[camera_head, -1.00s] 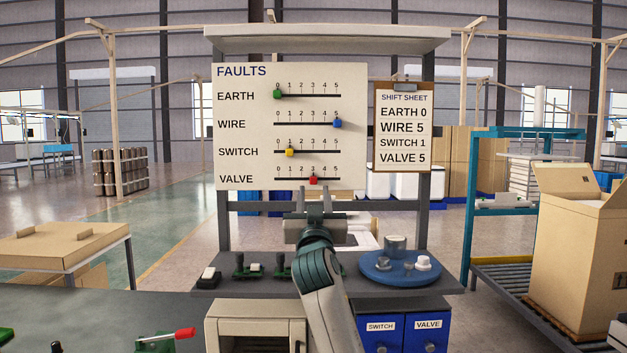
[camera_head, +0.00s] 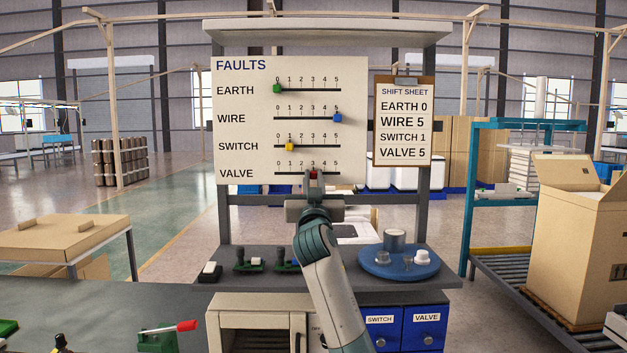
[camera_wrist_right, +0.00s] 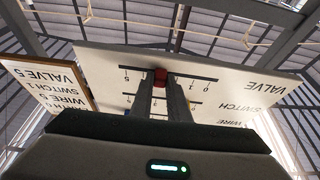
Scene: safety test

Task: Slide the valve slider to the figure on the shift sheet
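The red valve slider (camera_head: 313,174) sits at 3 on the bottom VALVE scale of the white FAULTS board (camera_head: 235,105). It also shows in the right wrist view (camera_wrist_right: 160,77), between my fingertips. My right gripper (camera_head: 313,183) reaches up from below and its fingers are closed in against both sides of the slider. In the right wrist view the right gripper (camera_wrist_right: 161,88) has a narrow gap, about as wide as the slider. The shift sheet (camera_head: 404,122), on a clipboard right of the board, reads VALVE 5. My left gripper is not in view.
The green EARTH slider (camera_head: 277,88) is at 0, the blue WIRE slider (camera_head: 337,118) at 5 and the yellow SWITCH slider (camera_head: 290,147) at 1. A blue round tray (camera_head: 372,266) with metal parts stands on the bench below. The VALVE scale right of my fingers is clear.

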